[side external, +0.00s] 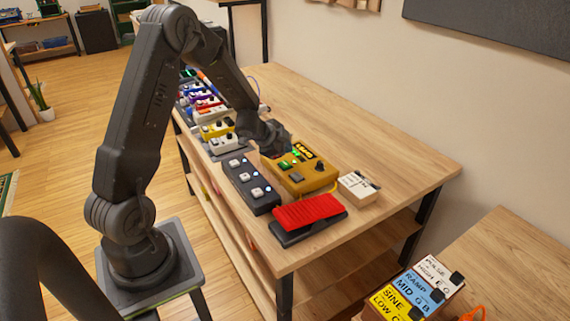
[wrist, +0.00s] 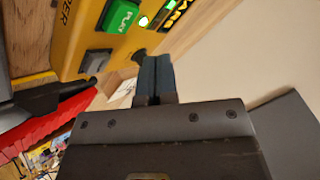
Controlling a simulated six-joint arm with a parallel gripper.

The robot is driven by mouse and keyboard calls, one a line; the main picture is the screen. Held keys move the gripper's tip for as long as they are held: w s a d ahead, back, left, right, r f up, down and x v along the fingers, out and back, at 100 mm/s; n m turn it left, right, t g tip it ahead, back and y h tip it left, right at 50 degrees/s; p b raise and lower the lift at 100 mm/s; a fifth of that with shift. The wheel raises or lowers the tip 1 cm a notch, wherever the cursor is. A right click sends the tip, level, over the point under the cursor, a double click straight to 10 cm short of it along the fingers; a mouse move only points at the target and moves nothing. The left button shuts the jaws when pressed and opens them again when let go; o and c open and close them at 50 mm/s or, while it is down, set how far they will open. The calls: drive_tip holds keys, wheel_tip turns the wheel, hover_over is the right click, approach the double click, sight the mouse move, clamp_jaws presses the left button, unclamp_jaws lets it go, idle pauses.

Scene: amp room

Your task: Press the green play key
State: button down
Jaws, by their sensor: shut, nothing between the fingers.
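The green play key (wrist: 122,17), lettered PLAY, sits on a yellow box (wrist: 68,40) in the wrist view, beside a grey key (wrist: 95,60). In the side view, the yellow box (side external: 318,180) rests on the wooden table, and the green key (side external: 284,164) shows at its left part. My gripper (wrist: 155,60) is shut and empty. In the wrist view its fingertips appear near a dark knob on the box's edge, apart from the green key. In the side view my gripper (side external: 275,148) is at the far left side of the box; its fingertips are hard to make out.
A black unit with pale switches (side external: 240,180) and a red pedal (side external: 308,210) lie close in front of the box. A small cream box (side external: 357,187) stands to its right. Several colourful pedals line the table's far left. The table's right back area (side external: 380,140) is clear.

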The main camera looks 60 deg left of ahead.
sight(286, 164)
drive_tip(key=shift+r, duration=1.3)
drive_tip(key=shift+r, duration=0.25)
drive_tip(key=s+d+r+n+y, duration=0.25)
drive_tip(key=s+d+r, duration=0.2)
drive_tip(key=r, duration=0.35)
drive_tip(key=s+d+r+n+y, duration=0.1)
drive_tip(key=s+d+r+n, duration=0.2)
drive_tip(key=d+r, duration=0.3)
drive_tip(key=s+d+r+n+g+h, duration=0.2)
drive_tip(key=s+d+r+g+h, duration=0.1)
drive_tip(key=s+d, duration=1)
drive_tip(key=s+h, duration=0.1)
drive_tip(key=s, duration=0.3)
drive_tip(key=shift+d+r+g, duration=0.2)
drive_tip(key=shift+d+g, duration=0.1)
drive_tip(key=shift+d, duration=0.05)
drive_tip(key=shift+h, duration=0.25)
